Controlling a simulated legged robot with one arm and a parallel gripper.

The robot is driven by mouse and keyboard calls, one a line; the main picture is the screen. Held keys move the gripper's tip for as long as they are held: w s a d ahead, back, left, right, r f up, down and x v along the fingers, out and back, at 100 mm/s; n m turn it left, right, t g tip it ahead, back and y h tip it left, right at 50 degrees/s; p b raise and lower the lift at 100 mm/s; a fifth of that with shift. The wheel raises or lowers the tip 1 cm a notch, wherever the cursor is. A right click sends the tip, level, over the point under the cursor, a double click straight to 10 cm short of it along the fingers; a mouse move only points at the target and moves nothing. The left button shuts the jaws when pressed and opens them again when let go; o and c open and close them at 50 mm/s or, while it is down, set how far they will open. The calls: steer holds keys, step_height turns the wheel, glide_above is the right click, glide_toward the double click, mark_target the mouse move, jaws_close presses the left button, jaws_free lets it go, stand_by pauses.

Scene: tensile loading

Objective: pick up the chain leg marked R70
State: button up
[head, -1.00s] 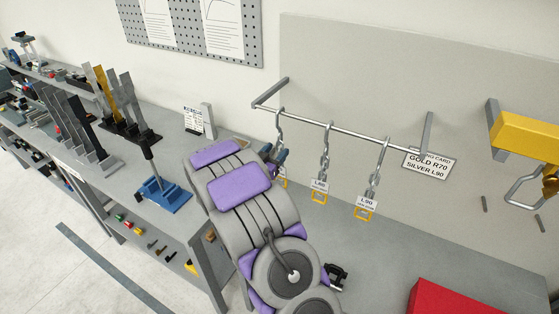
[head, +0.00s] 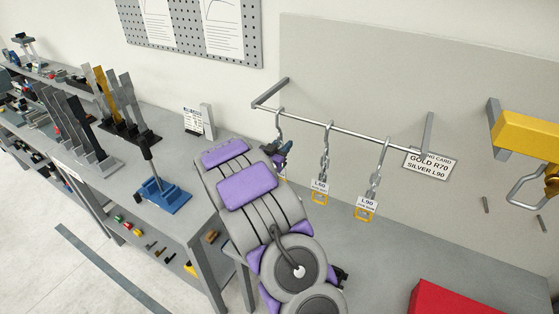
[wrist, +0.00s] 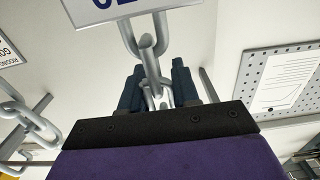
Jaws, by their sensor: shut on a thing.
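My gripper (head: 277,150) is shut on the leftmost chain leg (head: 279,127), a grey chain whose top hook is at the rail (head: 345,133). In the wrist view the dark fingers of my gripper (wrist: 158,88) close around the chain links (wrist: 150,58). A white tag (wrist: 115,8) on this chain is cut off by the frame edge and only partly readable. Two more chain legs hang to the right, tagged L60 (head: 319,186) and L90 (head: 366,202), each with a yellow end link.
A card (head: 431,163) behind the rail reads GOLD R70, SILVER L90. A yellow beam with a hook (head: 525,138) is at the right. A red block (head: 450,300) lies at the front right. A blue-based stand (head: 163,196) is on the left bench.

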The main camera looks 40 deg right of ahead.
jaws_close()
stand_by(0.9)
